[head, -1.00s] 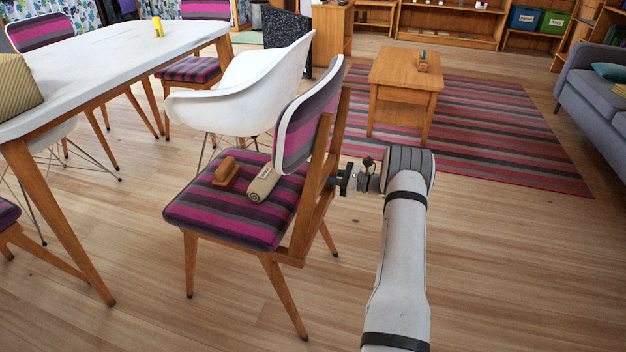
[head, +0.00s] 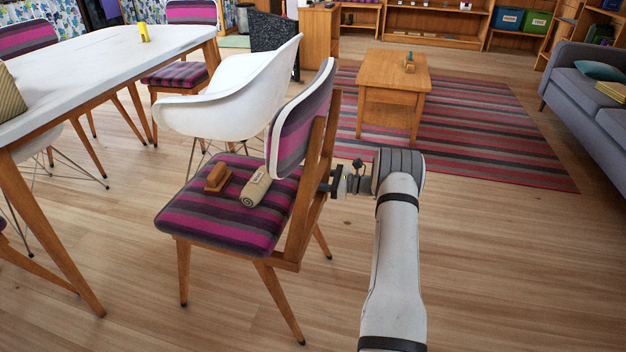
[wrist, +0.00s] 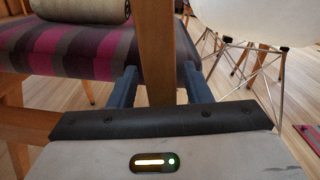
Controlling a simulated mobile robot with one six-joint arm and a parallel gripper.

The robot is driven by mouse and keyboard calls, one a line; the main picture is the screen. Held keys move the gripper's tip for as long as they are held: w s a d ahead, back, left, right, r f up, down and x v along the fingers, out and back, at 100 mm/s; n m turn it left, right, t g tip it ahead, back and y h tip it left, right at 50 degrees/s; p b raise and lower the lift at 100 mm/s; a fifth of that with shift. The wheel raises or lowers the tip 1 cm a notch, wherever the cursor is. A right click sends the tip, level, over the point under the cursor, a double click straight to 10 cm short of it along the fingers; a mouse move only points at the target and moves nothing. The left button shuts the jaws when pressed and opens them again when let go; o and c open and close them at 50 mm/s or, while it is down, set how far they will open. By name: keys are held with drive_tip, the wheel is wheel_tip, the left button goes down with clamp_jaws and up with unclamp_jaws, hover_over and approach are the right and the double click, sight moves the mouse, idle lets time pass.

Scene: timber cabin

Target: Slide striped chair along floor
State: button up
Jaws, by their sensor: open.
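The striped chair (head: 225,215) has a pink, purple and grey seat and back on a wooden frame. It stands upright on the floor by the white table, its back toward my arm. A brown wooden block (head: 217,178) and a beige roll (head: 256,189) lie on its seat. My gripper (head: 328,186) is at the chair's back frame, just above seat height. In the wrist view, my gripper (wrist: 158,88) is open, with one finger on each side of an upright wooden post (wrist: 157,50). The far fingertips are partly hidden in the head view.
A white shell chair (head: 235,95) stands just behind the striped chair. The white table (head: 90,75) is at left. A coffee table (head: 395,75) on a striped rug (head: 480,130) is behind, with a grey sofa (head: 590,95) at right. The floor in front is clear.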

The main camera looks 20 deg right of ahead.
drive_tip(key=p+v, duration=0.2)
drive_tip(key=v, duration=0.5)
drive_tip(key=shift+s+d+p, duration=0.25)
drive_tip(key=shift+d+p, duration=0.05)
